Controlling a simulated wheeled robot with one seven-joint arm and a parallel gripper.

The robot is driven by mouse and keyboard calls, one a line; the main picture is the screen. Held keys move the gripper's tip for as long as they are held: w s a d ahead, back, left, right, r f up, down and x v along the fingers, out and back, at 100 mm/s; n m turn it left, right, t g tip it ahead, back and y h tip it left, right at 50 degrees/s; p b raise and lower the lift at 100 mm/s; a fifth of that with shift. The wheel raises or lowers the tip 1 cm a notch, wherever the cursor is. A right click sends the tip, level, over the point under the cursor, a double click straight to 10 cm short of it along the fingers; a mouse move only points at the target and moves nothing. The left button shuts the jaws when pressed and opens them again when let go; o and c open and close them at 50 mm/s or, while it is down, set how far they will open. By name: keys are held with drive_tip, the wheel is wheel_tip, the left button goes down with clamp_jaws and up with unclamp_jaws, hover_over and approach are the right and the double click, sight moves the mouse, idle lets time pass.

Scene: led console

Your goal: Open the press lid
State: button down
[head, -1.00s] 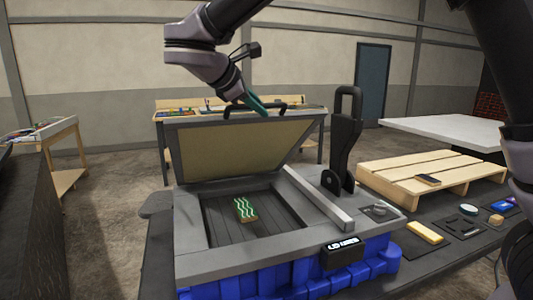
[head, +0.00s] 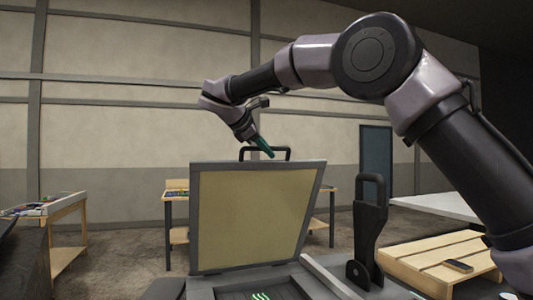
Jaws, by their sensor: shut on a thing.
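The press lid (head: 250,218), a tan panel in a grey frame, stands raised and close to upright at the back of the grey press base (head: 235,276). A black bar handle (head: 281,150) sits on the lid's top edge. My gripper (head: 265,149) reaches down to this handle, with its teal fingers shut on it. The finger contact is small in the view. A green wavy-patterned piece (head: 260,296) lies in the press bed, mostly cut off by the bottom of the picture.
A black upright lever (head: 368,230) stands right of the lid. Wooden tables stand behind and at the left (head: 62,215). Open air surrounds the lid's top.

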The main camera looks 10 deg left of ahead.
drive_tip(key=c, duration=0.8)
unclamp_jaws()
drive_tip(key=shift+c, duration=0.2)
